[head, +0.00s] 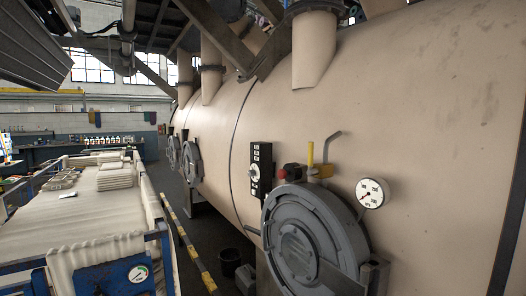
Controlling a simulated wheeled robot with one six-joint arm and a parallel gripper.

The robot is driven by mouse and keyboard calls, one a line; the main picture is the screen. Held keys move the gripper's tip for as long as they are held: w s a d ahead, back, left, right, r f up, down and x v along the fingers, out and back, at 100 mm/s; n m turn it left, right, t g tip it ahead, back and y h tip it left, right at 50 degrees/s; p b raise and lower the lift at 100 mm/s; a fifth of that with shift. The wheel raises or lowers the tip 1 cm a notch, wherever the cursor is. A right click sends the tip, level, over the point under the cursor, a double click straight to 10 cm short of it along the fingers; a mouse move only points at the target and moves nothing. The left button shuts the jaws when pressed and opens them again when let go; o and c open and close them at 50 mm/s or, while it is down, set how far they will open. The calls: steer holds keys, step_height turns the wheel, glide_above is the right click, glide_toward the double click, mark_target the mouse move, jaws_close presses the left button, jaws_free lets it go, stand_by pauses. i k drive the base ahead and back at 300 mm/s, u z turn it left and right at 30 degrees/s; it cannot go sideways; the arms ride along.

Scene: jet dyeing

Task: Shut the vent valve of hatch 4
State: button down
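The nearest round grey hatch (298,243) is closed against the side of the large beige vessel (420,110). No number is readable on it. Above it, a small valve with an upright yellow lever (310,153) sits at the foot of a bent grey pipe (331,146). A red and dark fitting (290,171) is just left of the lever. A white-faced round gauge (371,193) is to the right. Smaller hatches (192,163) show farther along the vessel, their valves too small to make out. My gripper is not in view.
A black panel with a dial (260,171) is left of the hatch. A blue-framed cart of pale cloth (95,225) stands at left. A yellow-black striped strip (189,243) and a dark bucket (229,262) lie between cart and vessel, with a narrow floor gap.

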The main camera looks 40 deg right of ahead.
mark_target(311, 154)
steer(key=z, duration=0.05)
steer(key=i, duration=0.8)
steer(key=z, duration=0.8)
steer(key=i, duration=0.6)
steer(key=z, duration=0.5)
